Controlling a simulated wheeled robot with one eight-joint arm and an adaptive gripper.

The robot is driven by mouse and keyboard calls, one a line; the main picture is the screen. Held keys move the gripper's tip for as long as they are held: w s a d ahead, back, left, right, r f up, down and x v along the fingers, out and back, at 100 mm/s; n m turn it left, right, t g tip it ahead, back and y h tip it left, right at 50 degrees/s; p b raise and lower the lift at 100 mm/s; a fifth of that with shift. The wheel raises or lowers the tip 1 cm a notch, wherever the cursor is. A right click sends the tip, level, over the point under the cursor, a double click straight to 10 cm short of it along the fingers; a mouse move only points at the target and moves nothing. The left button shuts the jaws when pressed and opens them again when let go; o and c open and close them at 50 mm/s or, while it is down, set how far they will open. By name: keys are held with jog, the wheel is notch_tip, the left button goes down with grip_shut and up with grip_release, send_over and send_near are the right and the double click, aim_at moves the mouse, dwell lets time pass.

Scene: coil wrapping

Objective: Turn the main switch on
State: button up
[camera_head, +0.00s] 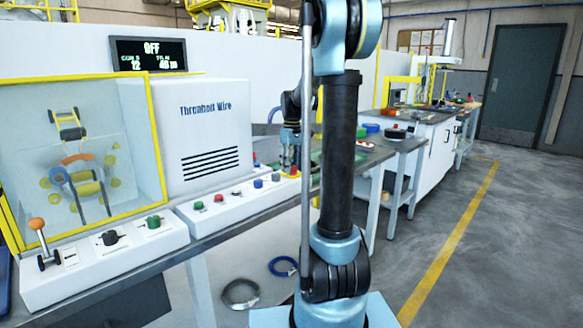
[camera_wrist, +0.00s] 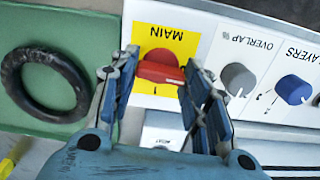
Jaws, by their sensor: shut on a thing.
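The main switch (camera_wrist: 160,66) is a red knob on a yellow label marked MAIN in the wrist view. My gripper (camera_wrist: 161,75) has its two blue-grey fingers on either side of the knob, shut on it. In the head view, my gripper (camera_head: 290,161) reaches down to the right end of the white control panel (camera_head: 228,213). The knob is mostly hidden there. The black display (camera_head: 148,54) above the machine reads OFF.
In the wrist view, a grey OVERLAP knob (camera_wrist: 238,79) and a blue LAYERS knob (camera_wrist: 292,89) sit right of the switch. A black ring (camera_wrist: 46,84) lies on a green surface at left. A yellow-framed enclosure (camera_head: 84,150) stands at left in the head view.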

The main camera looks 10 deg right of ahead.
jog(key=m, duration=0.4)
jog(key=shift+w+d+m, duration=0.1)
jog(key=shift+d+m, duration=0.05)
jog(key=shift+m, duration=0.25)
jog(key=m, duration=0.9)
jog(key=shift+m, duration=1.7)
jog(key=o, duration=1.1)
jog(key=shift+a, duration=0.2)
jog(key=shift+c, duration=0.2)
jog(key=shift+d, duration=0.1)
